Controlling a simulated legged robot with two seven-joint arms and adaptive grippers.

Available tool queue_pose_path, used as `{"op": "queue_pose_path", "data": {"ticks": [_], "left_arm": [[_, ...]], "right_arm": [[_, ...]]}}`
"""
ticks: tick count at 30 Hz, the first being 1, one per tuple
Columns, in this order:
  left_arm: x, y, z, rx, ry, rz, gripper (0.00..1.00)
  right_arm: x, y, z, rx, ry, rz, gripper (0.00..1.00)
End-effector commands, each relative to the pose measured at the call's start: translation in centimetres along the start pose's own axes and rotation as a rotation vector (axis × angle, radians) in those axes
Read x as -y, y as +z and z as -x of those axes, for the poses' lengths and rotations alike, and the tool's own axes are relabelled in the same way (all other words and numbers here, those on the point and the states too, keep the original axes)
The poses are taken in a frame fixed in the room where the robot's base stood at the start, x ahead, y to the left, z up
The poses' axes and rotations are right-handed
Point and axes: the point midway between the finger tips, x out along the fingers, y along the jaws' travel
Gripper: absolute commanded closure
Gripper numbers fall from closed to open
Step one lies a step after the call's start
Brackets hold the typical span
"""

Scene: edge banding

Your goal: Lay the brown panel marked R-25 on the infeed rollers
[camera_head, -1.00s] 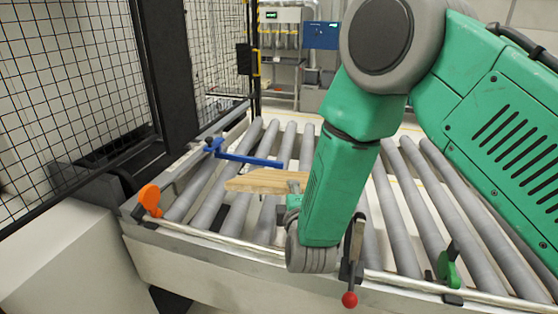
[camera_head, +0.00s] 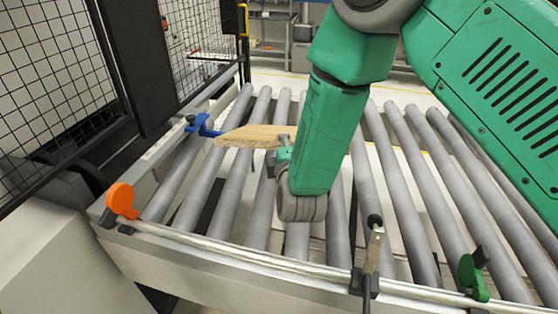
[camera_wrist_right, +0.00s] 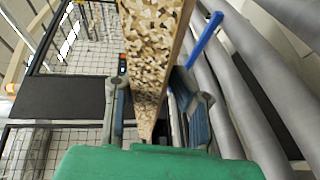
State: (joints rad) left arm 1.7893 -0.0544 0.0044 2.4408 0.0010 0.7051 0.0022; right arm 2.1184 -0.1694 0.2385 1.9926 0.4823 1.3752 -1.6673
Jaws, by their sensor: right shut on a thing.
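A light brown wooden panel (camera_head: 250,135) is over the left part of the infeed rollers (camera_head: 258,180) in the head view. My right gripper (camera_head: 284,150) is shut on its right end; my own wrist hides part of this grip. In the right wrist view the panel (camera_wrist_right: 155,50) shows its speckled chipboard edge between the two fingers of my right gripper (camera_wrist_right: 155,115). I cannot tell whether the panel touches the rollers. No R-25 mark is readable. My left gripper is not in view.
A blue bar (camera_head: 203,126) stands at the panel's left end. An orange knob (camera_head: 122,200), a metal lever (camera_head: 373,250) and a green knob (camera_head: 472,276) sit along the front rail. Black mesh fencing (camera_head: 55,75) is at left. The rollers at right are bare.

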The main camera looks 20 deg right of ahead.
Motion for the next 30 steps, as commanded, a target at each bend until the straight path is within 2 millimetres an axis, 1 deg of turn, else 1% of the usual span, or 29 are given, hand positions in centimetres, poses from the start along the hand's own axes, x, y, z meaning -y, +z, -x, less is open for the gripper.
{"op": "queue_pose_path", "data": {"ticks": [1, 11, 12, 17, 18, 21, 30], "left_arm": [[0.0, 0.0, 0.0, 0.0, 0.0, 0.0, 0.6], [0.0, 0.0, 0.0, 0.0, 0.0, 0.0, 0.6], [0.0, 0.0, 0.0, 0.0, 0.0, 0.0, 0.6], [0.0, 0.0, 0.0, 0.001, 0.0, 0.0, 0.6], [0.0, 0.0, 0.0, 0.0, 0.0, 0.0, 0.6], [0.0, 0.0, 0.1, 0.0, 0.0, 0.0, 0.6], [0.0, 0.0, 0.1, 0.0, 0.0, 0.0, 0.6]], "right_arm": [[-0.4, 0.0, -0.1, 0.0, 0.01, 0.0, 1.0], [2.2, -0.3, -0.5, 0.0, 0.008, 0.002, 1.0], [2.9, -0.2, -0.6, 0.0, 0.007, 0.002, 1.0], [4.5, 0.0, -0.9, 0.0, 0.007, 0.002, 1.0], [5.2, 0.1, -1.0, 0.0, 0.005, 0.001, 1.0], [6.1, 0.2, -1.1, 0.001, 0.008, 0.001, 1.0], [7.5, 0.4, -1.4, 0.0, 0.009, 0.0, 1.0]]}}
